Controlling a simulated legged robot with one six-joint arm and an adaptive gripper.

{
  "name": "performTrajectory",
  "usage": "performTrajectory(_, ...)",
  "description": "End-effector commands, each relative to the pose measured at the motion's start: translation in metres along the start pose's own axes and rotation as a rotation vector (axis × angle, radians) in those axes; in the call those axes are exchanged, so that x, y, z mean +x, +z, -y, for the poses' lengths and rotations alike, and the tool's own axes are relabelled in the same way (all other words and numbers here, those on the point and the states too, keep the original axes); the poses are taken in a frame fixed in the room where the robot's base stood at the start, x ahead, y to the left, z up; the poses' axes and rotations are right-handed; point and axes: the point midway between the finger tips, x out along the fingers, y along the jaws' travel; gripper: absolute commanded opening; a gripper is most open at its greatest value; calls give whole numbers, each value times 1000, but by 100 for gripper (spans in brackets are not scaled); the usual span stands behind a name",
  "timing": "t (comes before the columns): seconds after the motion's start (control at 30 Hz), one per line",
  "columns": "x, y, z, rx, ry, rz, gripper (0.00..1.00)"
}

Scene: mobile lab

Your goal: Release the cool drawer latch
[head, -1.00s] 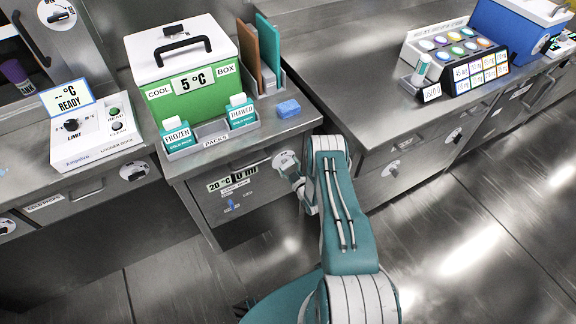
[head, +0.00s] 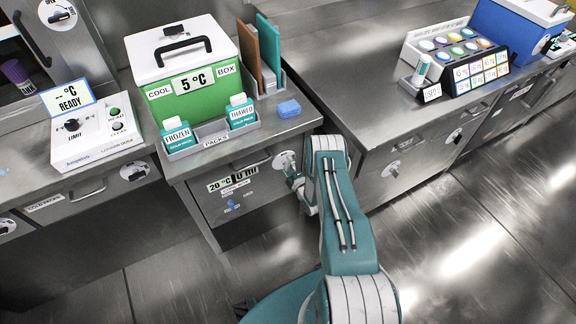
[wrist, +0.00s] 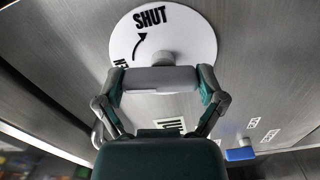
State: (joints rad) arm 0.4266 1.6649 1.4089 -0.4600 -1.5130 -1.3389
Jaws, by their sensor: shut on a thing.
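The drawer (head: 262,195) under the cool box has a round white latch plate (head: 284,159) at its upper right. In the wrist view the latch plate (wrist: 190,35) reads SHUT beside a curved black arrow; a second word at its lower left is partly hidden. A grey latch bar (wrist: 160,79) lies level across the lower plate, below a round hub. My gripper (wrist: 160,84) is shut on this bar, with one finger at each end. In the head view my gripper (head: 293,176) is at the plate, partly hidden by my arm.
The cool box (head: 190,70) reads 5 °C and stands on the counter above, behind the FROZEN and THAWED packs. A blue block (head: 289,108) lies near the counter edge. A logger (head: 95,135) is at left. Open floor (head: 470,240) lies to the right.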

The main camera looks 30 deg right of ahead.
Motion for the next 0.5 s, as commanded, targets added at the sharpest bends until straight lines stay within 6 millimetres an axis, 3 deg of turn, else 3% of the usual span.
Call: performTrajectory(0.5, -1, -4, 5, -206, -12, -7, 41)
